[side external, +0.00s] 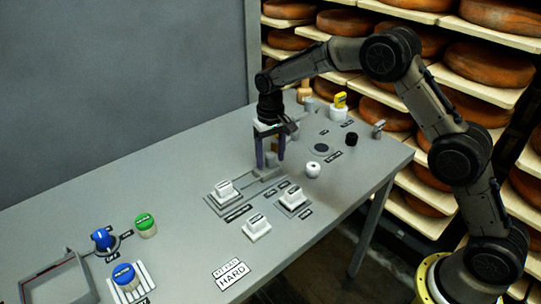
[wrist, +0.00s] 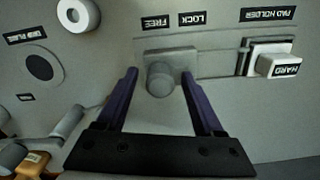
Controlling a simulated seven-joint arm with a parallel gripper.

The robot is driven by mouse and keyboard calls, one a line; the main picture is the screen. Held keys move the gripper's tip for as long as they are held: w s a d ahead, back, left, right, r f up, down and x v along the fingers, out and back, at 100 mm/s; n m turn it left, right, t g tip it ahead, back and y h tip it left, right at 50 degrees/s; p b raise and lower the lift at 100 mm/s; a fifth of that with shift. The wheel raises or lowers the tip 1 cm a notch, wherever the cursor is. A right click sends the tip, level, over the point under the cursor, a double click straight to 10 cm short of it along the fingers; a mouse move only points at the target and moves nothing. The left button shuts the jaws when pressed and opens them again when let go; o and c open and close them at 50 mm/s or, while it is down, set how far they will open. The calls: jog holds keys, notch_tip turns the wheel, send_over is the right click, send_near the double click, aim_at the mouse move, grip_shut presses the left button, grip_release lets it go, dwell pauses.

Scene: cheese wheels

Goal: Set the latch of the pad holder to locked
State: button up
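The latch is a round grey knob (wrist: 160,80) on a flat plate in the wrist view. It stands by the FREE label (wrist: 155,24); the LOCK label (wrist: 192,19) is to the right, towards the pad holder (wrist: 252,50). A white pad marked HARD (wrist: 279,66) sits in the holder. The holder also shows in the side view (side external: 212,200), its pad (side external: 225,189) in it. My gripper (wrist: 160,72) is open and points down, one finger on each side of the knob, with gaps visible. In the side view my gripper (side external: 270,164) stands beside the holder and partly hides the latch.
A second white block (side external: 257,227) and another on a base (side external: 293,198) stand near the holder. A white round piece (side external: 312,169) and a black cylinder (side external: 351,139) are to the right. Jars, a blue knob (side external: 103,239) and a tray (side external: 75,262) are at the left.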

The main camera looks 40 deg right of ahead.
grip_shut()
jog(key=shift+a+r, duration=0.1)
dwell(1.2)
